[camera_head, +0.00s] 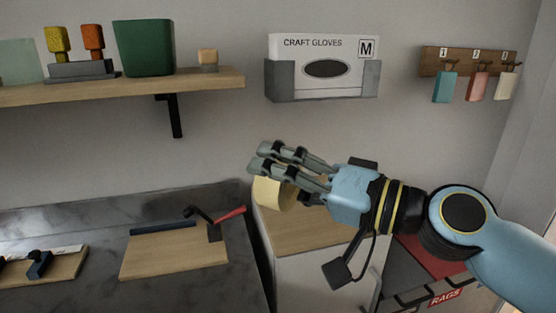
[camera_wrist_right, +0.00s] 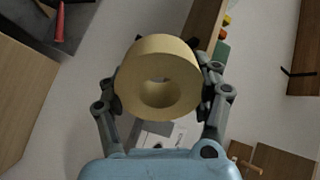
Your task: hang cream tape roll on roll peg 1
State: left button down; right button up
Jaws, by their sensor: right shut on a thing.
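The cream tape roll (camera_head: 273,192) is between the fingers of my right gripper (camera_head: 268,170), above the wooden top of a cabinet in the head view. In the right wrist view the roll (camera_wrist_right: 158,80) sits between both fingers of my right gripper (camera_wrist_right: 160,98), with its hole facing the camera. The fingers are shut on its outer sides. Nothing in view can be told for sure as roll peg 1. A wooden rack (camera_head: 468,61) on the right wall has hooks numbered 1, 2 and 3, each with a tag hanging from it. My left gripper is not in view.
A box of craft gloves (camera_head: 325,50) sits in a grey wall holder. The dark counter (camera_head: 90,227) holds a board (camera_head: 172,254) with a red-handled tool.

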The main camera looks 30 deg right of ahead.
aim_at(298, 191)
notch_tip(298, 191, down, 2)
jog(key=shift+d+f+m, duration=0.1)
jog(key=shift+d+m, duration=0.05)
jog(key=shift+m, duration=0.35)
jog(key=shift+w+d+f+m+t+h+p, duration=0.15)
jog(key=shift+w+d+m+t+h+p, duration=0.15)
jog(key=shift+w+d+m+h+p, duration=0.25)
jog(key=w+d+r+m+t+h+p, duration=0.15)
jog(key=w+d+r+m+h, duration=0.35)
jog(key=r, duration=0.7)
jog(key=w+d+r+m+t+h+p, duration=0.1)
jog(key=w+d+r+m+h+p, duration=0.35)
jog(key=r, duration=0.75)
jog(key=s+d+r+m+h+p, duration=0.1)
jog(key=s+d+r+m+p, duration=0.1)
jog(key=r, duration=1.6)
jog(key=s+d+r+m+h+p, duration=0.1)
jog(key=s+d+r+m+h, duration=0.1)
jog(key=r, duration=1.7)
jog(key=shift+g, duration=0.45)
jog(key=x, duration=0.4)
jog(key=shift+w+a+f+p, duration=0.15)
jog(key=shift+w+f+p, duration=0.15)
jog(key=shift+f, duration=0.05)
jog(key=shift+x, duration=0.8)
